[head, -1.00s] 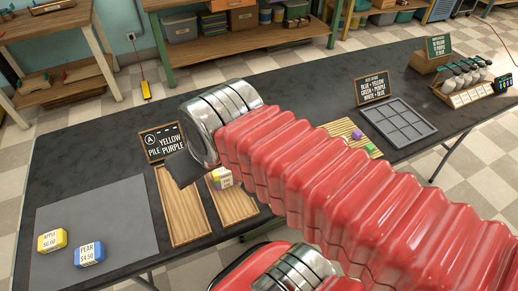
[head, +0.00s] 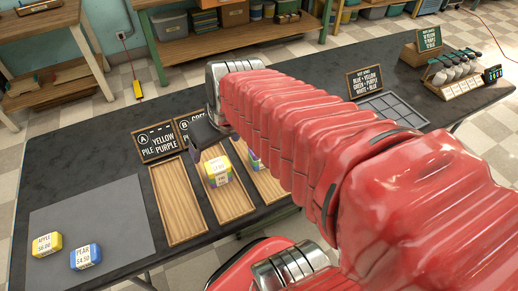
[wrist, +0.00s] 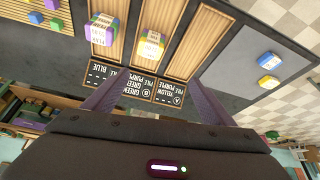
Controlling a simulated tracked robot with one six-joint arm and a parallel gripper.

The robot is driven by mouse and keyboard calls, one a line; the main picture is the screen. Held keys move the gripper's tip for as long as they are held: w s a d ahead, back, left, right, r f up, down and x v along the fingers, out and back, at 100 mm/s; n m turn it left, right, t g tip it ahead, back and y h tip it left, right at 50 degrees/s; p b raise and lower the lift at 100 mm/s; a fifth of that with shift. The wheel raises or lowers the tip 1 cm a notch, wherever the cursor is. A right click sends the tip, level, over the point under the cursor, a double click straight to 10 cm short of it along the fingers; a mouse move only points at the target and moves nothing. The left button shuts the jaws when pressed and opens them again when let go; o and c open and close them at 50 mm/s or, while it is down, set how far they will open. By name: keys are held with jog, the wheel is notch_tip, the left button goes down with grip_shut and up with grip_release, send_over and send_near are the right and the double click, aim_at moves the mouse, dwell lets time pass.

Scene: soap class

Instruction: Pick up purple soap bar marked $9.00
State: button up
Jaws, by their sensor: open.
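In the wrist view a purple bar (wrist: 53,4) lies on a slatted mat at the top left edge; no price is readable on it. A stack with purple, green and blue sides (wrist: 104,27) stands in one wooden tray, its label unreadable; it is partly hidden by my arm in the head view (head: 254,160). A yellow-topped stack (head: 217,168) with other colours below stands in the middle tray. My gripper (wrist: 157,85) is open and empty, its two purple fingers spread above the tray signs. In the head view my red arm covers much of the table.
A yellow bar (head: 46,244) and a blue bar (head: 86,257) lie on a grey mat (head: 120,215). The left wooden tray (head: 178,205) is empty. Signs (head: 157,142) stand behind the trays. A grey gridded tray (head: 392,107) and a scale-like rack (head: 460,72) are at right.

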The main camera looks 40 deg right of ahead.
jog(key=shift+o, duration=0.7)
jog(key=w+d+f+m, duration=0.1)
jog(key=d+f, duration=0.3)
jog(key=d, duration=0.5)
jog(key=shift+d, duration=0.3)
jog(key=s+d+f+m, duration=0.1)
jog(key=d+f, duration=0.3)
jog(key=d, duration=0.4)
jog(key=shift+s+d+g+h, duration=0.2)
jog(key=shift+d+g+h, duration=0.1)
jog(key=shift+g+h, duration=0.1)
jog(key=a+x, duration=0.1)
jog(key=x, duration=0.7)
jog(key=shift+w+d+f, duration=0.15)
jog(key=shift+d+f, duration=0.1)
jog(key=shift+d, duration=0.25)
jog(key=shift+w+x, duration=0.15)
jog(key=shift+x, duration=1.15)
jog(key=shift+w+x, duration=0.15)
jog(key=shift+x, duration=1.2)
jog(key=shift+a+r, duration=0.1)
